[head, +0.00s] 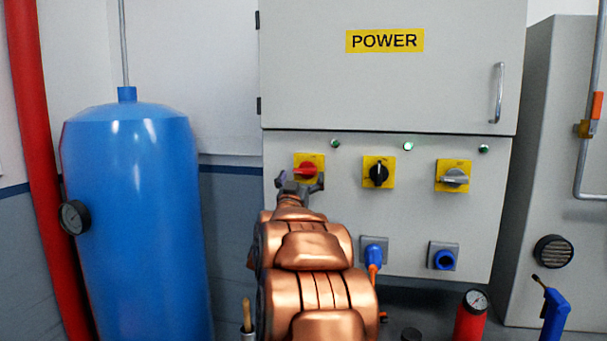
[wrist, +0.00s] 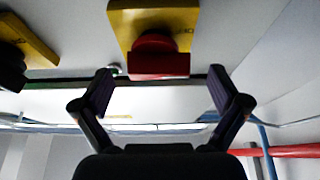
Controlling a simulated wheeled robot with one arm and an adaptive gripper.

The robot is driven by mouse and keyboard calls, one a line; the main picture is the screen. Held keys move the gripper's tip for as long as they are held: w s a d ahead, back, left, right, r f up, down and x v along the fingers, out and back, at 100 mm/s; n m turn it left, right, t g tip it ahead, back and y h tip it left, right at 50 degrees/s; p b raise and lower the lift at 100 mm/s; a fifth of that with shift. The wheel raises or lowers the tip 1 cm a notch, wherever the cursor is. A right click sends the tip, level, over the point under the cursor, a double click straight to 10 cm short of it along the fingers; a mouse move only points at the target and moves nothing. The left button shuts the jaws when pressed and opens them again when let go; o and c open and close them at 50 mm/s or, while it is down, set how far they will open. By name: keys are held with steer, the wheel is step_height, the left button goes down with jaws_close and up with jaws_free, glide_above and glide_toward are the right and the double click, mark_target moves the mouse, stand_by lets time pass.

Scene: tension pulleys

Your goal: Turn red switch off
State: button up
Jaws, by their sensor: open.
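The red switch (head: 306,170) is a red knob on a yellow plate, at the left of a row of switches on the grey power cabinet. In the wrist view the red switch (wrist: 158,58) is close, just beyond and between my fingertips. My gripper (head: 301,184) is in front of the switch and hides its lower part in the head view. In the wrist view my gripper (wrist: 161,76) is open, with one finger to each side of the knob and nothing held. I cannot tell whether a finger touches the knob.
A black switch (head: 378,172) and a grey switch (head: 453,177) sit to the right. Small green lamps are above, the middle lamp (head: 408,146) brightest. Blue sockets (head: 444,259) are below. A blue tank (head: 135,220) and red pipe (head: 38,150) stand left.

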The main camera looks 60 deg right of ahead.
steer(key=v, duration=0.9)
steer(key=shift+a, duration=0.3)
steer(key=shift+s+f, duration=0.1)
steer(key=shift+f, duration=0.05)
